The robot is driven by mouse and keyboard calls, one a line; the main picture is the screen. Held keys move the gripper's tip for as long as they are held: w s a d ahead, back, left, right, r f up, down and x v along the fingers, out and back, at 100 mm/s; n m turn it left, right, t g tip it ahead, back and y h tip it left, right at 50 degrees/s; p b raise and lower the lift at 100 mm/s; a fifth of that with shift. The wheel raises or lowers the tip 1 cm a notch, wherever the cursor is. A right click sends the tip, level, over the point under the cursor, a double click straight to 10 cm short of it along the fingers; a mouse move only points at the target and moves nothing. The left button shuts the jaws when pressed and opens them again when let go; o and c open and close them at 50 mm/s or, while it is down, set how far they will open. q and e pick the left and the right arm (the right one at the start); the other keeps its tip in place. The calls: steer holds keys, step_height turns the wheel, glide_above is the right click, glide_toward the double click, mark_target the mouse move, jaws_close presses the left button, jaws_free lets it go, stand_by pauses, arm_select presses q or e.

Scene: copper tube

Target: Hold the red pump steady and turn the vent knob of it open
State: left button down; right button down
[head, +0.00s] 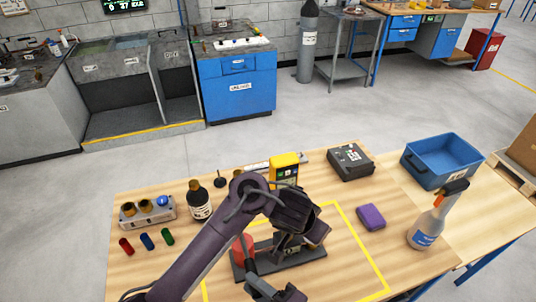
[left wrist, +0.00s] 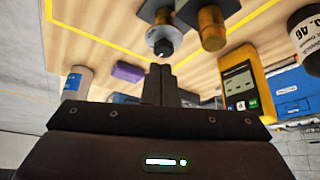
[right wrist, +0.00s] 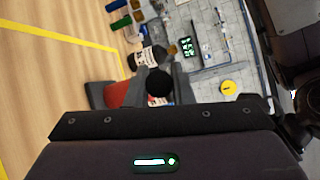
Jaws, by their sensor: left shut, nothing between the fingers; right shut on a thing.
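The red pump (head: 242,247) sits on a dark base plate (head: 311,256) inside the yellow square on the table. My dark arm hides much of it in the head view. My right gripper (right wrist: 160,74) is shut on a dark part of the pump (right wrist: 158,88); the red body (right wrist: 122,94) shows beside its fingers. My left gripper (left wrist: 160,72) is shut and empty. Its fingertips are close to a dark round knob (left wrist: 163,47) on the end of a brownish cylinder; I cannot tell whether they touch. A second brownish cylinder (left wrist: 211,27) is beside it.
A yellow meter (head: 284,168), a dark bottle (head: 199,203) and a grey device (head: 350,162) stand behind the pump. A purple block (head: 371,217), a spray bottle (head: 428,228) and a blue bin (head: 440,163) are at the right. Small coloured cylinders (head: 146,241) lie at the left.

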stand_by(0.3)
steer(key=c, duration=1.2)
jaws_free()
steer(key=shift+o, duration=0.2)
